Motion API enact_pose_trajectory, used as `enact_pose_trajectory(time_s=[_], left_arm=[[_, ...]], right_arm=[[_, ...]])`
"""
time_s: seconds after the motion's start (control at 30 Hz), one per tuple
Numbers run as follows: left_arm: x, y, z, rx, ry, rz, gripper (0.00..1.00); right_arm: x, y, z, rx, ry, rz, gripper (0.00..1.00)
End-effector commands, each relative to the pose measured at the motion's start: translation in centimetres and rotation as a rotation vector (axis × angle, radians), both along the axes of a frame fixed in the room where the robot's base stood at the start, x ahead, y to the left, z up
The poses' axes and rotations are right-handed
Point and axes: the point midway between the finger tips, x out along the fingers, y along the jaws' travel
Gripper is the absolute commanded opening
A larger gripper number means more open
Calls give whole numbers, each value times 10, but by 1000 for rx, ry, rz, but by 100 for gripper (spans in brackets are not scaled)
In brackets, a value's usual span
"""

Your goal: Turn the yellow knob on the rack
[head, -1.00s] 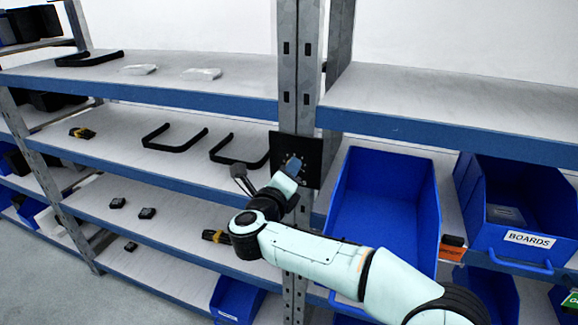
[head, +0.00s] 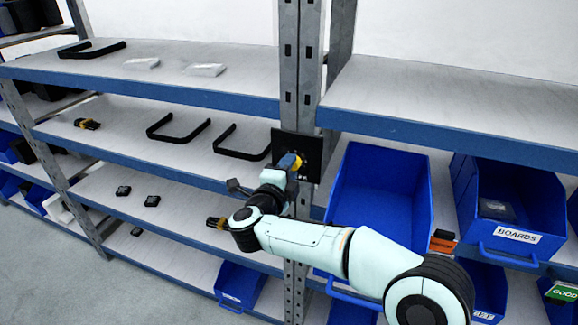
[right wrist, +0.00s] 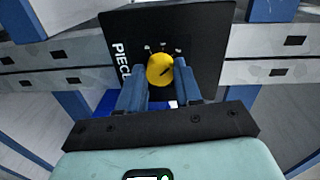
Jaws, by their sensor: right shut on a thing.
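The yellow knob (head: 290,162) sits on a black panel (head: 312,152) fixed to the grey rack post. In the right wrist view the round yellow knob (right wrist: 160,70) is between the two blue fingers, with a dark pointer mark on its face and small white marks above it on the black panel (right wrist: 205,45). My right gripper (right wrist: 160,82) is shut on the knob, one finger at each side. In the head view the right gripper (head: 284,170) is at the panel and its wrist partly hides the knob. My left gripper is not in view.
A large empty blue bin (head: 378,195) stands just right of the post. A blue bin labelled BOARDS (head: 515,236) is further right. Black handles (head: 178,127) lie on the shelf left of the post. A blue shelf edge (head: 430,145) runs beside the panel.

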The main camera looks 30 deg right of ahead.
Motion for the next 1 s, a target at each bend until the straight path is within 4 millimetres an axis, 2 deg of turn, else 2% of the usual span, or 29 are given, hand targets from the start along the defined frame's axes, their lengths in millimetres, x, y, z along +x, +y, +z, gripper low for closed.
enact_pose_trajectory(time_s=[0.47,0.5,0.57,0.87,1.0], left_arm=[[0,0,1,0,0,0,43],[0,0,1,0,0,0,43],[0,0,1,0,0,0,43],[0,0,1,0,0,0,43],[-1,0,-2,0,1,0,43]], right_arm=[[0,1,-1,-8,13,2,4],[0,1,-1,-8,13,2,41],[0,1,-1,-8,11,2,60],[0,1,0,-8,10,1,60],[-7,9,0,-8,9,3,60]])
